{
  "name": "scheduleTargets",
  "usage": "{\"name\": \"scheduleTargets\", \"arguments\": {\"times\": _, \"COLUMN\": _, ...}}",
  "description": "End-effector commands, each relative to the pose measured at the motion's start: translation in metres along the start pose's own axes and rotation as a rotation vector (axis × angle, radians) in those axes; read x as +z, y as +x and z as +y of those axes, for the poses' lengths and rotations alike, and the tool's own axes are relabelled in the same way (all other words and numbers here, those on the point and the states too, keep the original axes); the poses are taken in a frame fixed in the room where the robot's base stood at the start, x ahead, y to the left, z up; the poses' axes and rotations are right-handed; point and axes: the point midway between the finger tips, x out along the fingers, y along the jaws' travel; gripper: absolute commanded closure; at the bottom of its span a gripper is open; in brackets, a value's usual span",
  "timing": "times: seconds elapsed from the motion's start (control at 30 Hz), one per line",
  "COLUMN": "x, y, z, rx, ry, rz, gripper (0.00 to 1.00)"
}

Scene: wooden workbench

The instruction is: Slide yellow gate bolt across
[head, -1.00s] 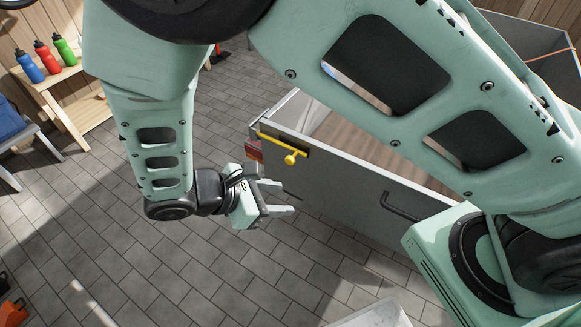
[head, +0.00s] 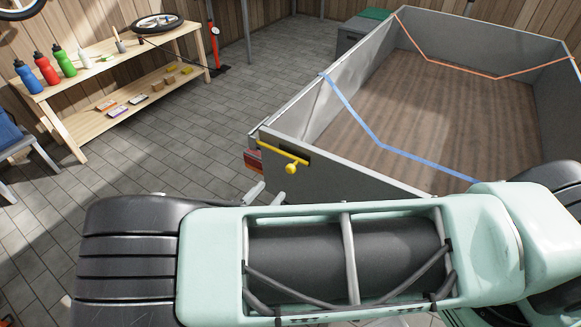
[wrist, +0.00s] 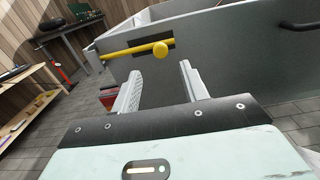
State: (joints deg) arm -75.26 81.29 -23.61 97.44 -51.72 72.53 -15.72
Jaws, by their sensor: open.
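The yellow gate bolt (head: 283,156) is a rod with a round knob, mounted on a dark plate at the left corner of the grey trailer's tailgate (head: 340,177). In the wrist view the bolt (wrist: 135,49) lies ahead of my gripper (wrist: 158,80), with the knob just above and between the two fingers. The fingers are spread with nothing between them, and the bolt appears apart from them. In the head view only the tips of my gripper (head: 268,193) show, below and left of the knob. My arm hides the rest of it and the lower tailgate.
The open grey trailer bed (head: 410,118) has a blue strap and an orange strap across it. A red tail light (head: 253,160) sits beside the bolt. A wooden bench (head: 75,87) with bottles stands at the left. The tiled floor between is clear.

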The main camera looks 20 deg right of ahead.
Motion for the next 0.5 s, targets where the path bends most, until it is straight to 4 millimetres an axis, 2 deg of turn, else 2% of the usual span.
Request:
{"name": "scheduleTargets", "arguments": {"times": 0.03, "x": 0.001, "y": 0.012, "z": 0.000, "rx": -0.002, "ry": -0.002, "rz": -0.001, "gripper": 0.56}}
{"name": "scheduleTargets", "arguments": {"times": 0.3, "x": 0.001, "y": 0.067, "z": -0.001, "rx": -0.003, "ry": -0.002, "rz": -0.001, "gripper": 0.56}}
{"name": "scheduleTargets", "arguments": {"times": 0.5, "x": 0.000, "y": 0.095, "z": 0.000, "rx": -0.002, "ry": -0.001, "rz": 0.001, "gripper": 0.56}}
